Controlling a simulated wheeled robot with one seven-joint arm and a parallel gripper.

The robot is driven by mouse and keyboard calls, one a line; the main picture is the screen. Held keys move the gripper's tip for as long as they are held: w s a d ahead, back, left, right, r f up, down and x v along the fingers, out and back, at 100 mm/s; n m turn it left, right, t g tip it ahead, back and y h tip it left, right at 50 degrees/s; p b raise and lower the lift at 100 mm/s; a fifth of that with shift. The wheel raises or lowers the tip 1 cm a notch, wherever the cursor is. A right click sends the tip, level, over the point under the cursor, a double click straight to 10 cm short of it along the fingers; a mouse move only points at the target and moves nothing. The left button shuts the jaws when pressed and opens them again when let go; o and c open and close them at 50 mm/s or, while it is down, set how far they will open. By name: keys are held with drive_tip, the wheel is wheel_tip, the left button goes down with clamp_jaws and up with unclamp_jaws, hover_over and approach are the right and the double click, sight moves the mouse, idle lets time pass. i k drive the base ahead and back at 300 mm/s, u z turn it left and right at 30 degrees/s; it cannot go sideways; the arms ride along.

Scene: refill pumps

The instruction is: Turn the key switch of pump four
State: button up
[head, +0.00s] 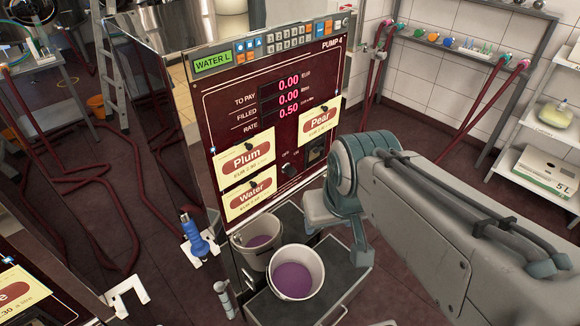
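Pump four (232,92) is a dark red panel labelled "PUMP 4" at its top right, in the middle of the head view. A round dark switch (290,170) with "OFF" printed above it sits low on the panel; it looks like the key switch, but its key and exact angle are too small to tell. The end of my arm, with what may be my gripper (319,213), is in front of the panel's lower right, below and right of the switch and seemingly apart from it. Its fingers cannot be made out.
Plum (246,158), Pear (319,119) and Water (251,195) cards are on the panel. A square dark fitting (315,151) is right of the switch. A bucket of purple liquid (295,275) stands on the ledge below. A blue-handled nozzle (194,238) is at left.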

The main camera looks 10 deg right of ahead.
sight(291, 172)
drive_tip(key=k, duration=1.2)
drive_tip(key=z, duration=0.8)
drive_tip(key=i, duration=1.4)
drive_tip(key=u, duration=0.7)
